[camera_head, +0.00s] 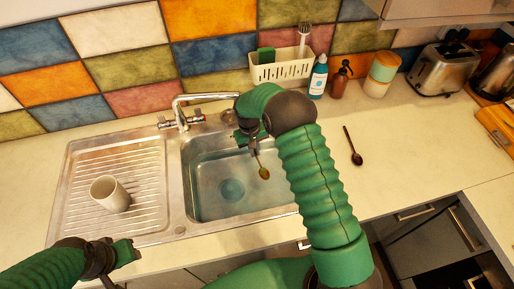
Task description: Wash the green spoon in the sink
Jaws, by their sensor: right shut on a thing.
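My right gripper (252,147) reaches over the sink basin (215,190) and is shut on the green spoon (264,173). The metal faucet (205,98) stands behind the basin, to the left of the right gripper. My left gripper (130,252) is low at the left, in front of the drainboard and away from the spoon. Its finger gap is not clear.
A dark spoon (353,146) lies on the counter to the right. A white caddy (281,68), a blue bottle (318,77), a brown bottle (341,79) and a toaster (441,70) line the back.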

